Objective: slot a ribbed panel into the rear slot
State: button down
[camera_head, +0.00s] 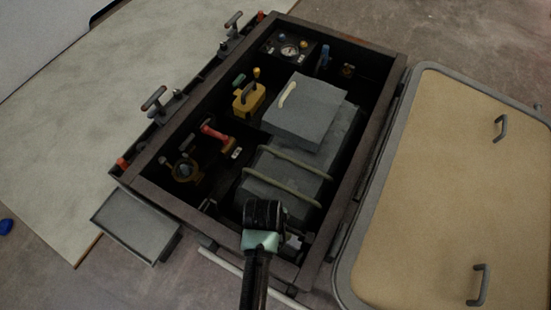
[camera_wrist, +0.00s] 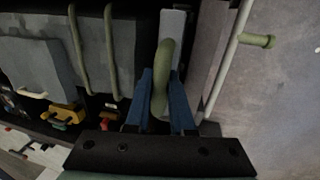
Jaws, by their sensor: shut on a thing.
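My gripper (camera_wrist: 163,95) has its two blue fingers closed around a green curved handle. The handle is on a narrow light grey piece (camera_wrist: 173,24), which looks like a panel seen nearly edge-on; any ribs on it cannot be told. In the head view my gripper (camera_head: 264,218) is over the near end of the dark-framed compartment (camera_head: 152,196), and it hides most of the held piece. Beyond it, grey blocks or panels with two long green handles (camera_head: 290,160) sit side by side inside. A larger grey slab (camera_head: 305,112) with a pale handle lies farther back. The rear slot is not clearly visible.
Yellow (camera_head: 248,100) and red (camera_head: 214,132) handled fittings stand along the left inside. A gauge box (camera_head: 289,50) is at the far end. A tan lid (camera_head: 450,190) with two handles lies at right, and a grey tray (camera_head: 137,224) at left.

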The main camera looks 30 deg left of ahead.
jog(key=shift+f, duration=0.2)
jog(key=shift+f+b, duration=4.8)
jog(key=shift+f, duration=3.05)
jog(key=c, duration=0.7)
grip_release()
notch_tip(320, 180, up, 13)
jog(key=s+p, duration=0.2)
jog(key=p, duration=0.8)
jog(key=shift+s, duration=0.2)
jog(key=shift+f, duration=0.1)
